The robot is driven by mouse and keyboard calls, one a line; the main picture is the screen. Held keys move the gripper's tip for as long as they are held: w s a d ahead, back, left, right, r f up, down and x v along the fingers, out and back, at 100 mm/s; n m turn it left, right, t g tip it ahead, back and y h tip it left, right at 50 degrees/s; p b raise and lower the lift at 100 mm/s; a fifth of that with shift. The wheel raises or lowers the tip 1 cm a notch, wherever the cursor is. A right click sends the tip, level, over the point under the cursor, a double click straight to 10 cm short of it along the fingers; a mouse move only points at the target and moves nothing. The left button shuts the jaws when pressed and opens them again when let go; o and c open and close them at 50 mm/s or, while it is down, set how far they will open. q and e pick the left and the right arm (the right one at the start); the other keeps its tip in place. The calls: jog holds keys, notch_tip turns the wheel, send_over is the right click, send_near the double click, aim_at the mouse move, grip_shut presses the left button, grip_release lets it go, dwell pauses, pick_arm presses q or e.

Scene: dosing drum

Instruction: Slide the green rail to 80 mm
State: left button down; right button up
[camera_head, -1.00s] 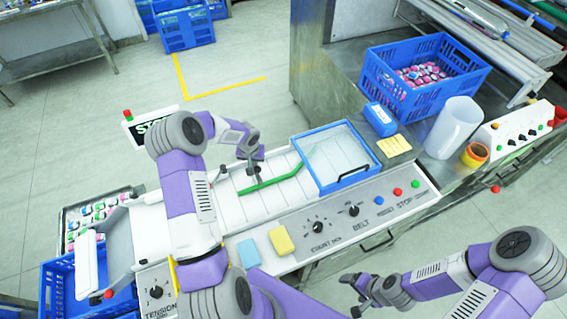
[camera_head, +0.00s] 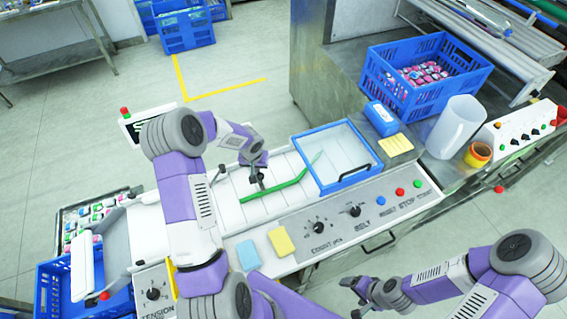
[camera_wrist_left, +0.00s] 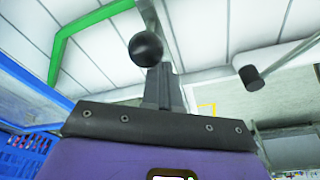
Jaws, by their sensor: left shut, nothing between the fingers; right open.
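The green rail (camera_head: 276,188) lies across the white slatted belt (camera_head: 230,211) in the head view, with an angled end towards the blue-rimmed tray. It also shows at the upper left of the left wrist view (camera_wrist_left: 88,24). My left gripper (camera_head: 259,181) is shut and empty, low over the belt by the rail; its closed fingers show in the wrist view (camera_wrist_left: 164,88). A black ball knob (camera_wrist_left: 146,48) appears just beyond the fingertips; I cannot tell whether they touch it. My right gripper (camera_head: 354,295) is open, in front of the control panel. No millimetre scale is readable.
A blue-rimmed clear tray (camera_head: 341,160) sits over the right end of the belt. The control panel (camera_head: 335,221) with knobs and buttons runs along the front.

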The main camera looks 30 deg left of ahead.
pick_arm(q)
jog(key=shift+s+d, duration=0.1)
jog(key=shift+d, duration=0.05)
notch_tip(320, 180, up, 8)
jog(key=a+p, duration=0.1)
jog(key=p, duration=0.4)
jog(key=shift+w, duration=0.45)
dwell(0.7)
